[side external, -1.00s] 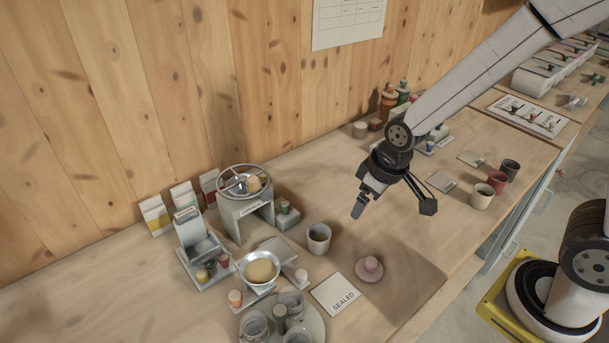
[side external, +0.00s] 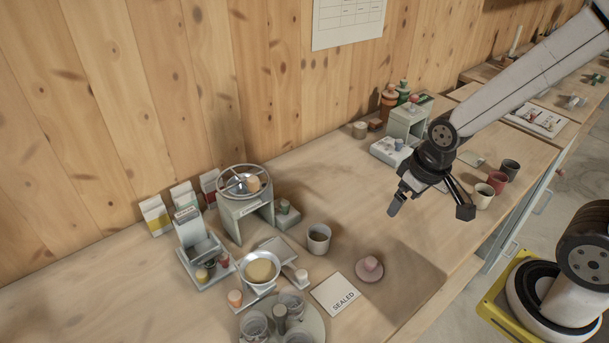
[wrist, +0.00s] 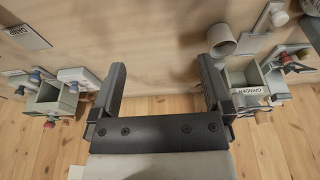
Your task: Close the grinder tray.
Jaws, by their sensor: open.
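The grinder (side external: 240,218) is a pale grey-green stand with a spoked wheel on top, left of centre in the side view. In the wrist view, the housing labelled as the grinder (wrist: 248,91) is at the right edge, beyond the right finger. A flat pale grey piece (side external: 275,248) juts out at its foot; it may be the tray, but I cannot tell how far out it is. My gripper (side external: 430,208) is open and empty above the table, well right of the grinder. Its spread fingers also show in the wrist view (wrist: 161,80).
A bowl (side external: 260,270) stands before the grinder. Another grey-green unit (side external: 408,122) is behind my gripper; several cups (side external: 483,196) stand right.

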